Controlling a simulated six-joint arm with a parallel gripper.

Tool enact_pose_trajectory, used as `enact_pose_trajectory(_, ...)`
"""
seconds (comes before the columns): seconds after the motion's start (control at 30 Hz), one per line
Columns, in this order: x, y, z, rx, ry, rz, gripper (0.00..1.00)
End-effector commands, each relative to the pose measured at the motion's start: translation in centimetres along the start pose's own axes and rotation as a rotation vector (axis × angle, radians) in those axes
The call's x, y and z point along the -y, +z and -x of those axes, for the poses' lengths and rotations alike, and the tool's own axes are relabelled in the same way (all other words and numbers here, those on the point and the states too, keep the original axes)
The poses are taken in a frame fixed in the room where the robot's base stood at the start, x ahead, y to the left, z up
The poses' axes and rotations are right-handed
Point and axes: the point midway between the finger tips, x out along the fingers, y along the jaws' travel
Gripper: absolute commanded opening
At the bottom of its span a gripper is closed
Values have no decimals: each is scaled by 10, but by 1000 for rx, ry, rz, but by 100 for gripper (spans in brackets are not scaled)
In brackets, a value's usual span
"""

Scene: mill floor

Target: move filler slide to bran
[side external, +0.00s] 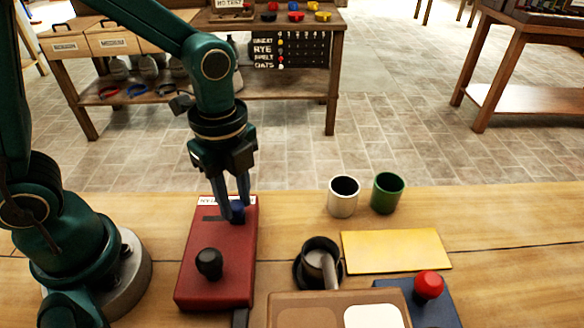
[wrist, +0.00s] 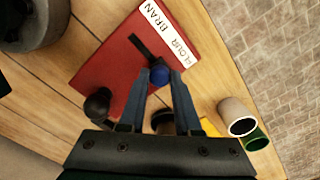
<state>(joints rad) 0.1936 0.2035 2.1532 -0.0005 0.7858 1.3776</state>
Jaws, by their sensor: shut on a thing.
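The filler is a red box (side external: 215,265) on the wooden bench, also seen in the wrist view (wrist: 105,60). A white label (wrist: 165,32) on one end reads BRAN and FLOUR. A short dark slot (wrist: 140,47) runs beside the label. The slide's blue knob (wrist: 160,74) stands at the FLOUR end of the slot. My gripper (side external: 232,208) points down over the box and is shut on the blue knob, partly hiding it in the side view. A black knob (side external: 209,263) stands at the box's near end.
Right of the box stand a black cup (side external: 318,258) on a dark base, a white cup (side external: 343,197) and a green cup (side external: 387,193). A yellow board (side external: 396,252), a brown tray (side external: 285,311) and a blue box with a red knob (side external: 429,285) lie nearby.

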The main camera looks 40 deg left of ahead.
Motion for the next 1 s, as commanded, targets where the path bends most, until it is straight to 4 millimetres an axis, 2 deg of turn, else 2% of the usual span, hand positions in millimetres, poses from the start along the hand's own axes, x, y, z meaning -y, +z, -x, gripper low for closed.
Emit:
enact_pose_trajectory(0.33,-35,36,2,-1,-6,7,0)
enact_pose_trajectory(0.73,-42,42,0,4,2,-3,0)
enact_pose_trajectory(0.77,-42,42,0,4,3,-2,36)
enact_pose_trajectory(0.8,-42,42,0,4,4,-2,51)
enact_pose_trajectory(0.83,-42,42,0,4,4,-2,62)
enact_pose_trajectory(1.0,-42,41,0,2,2,-1,62)
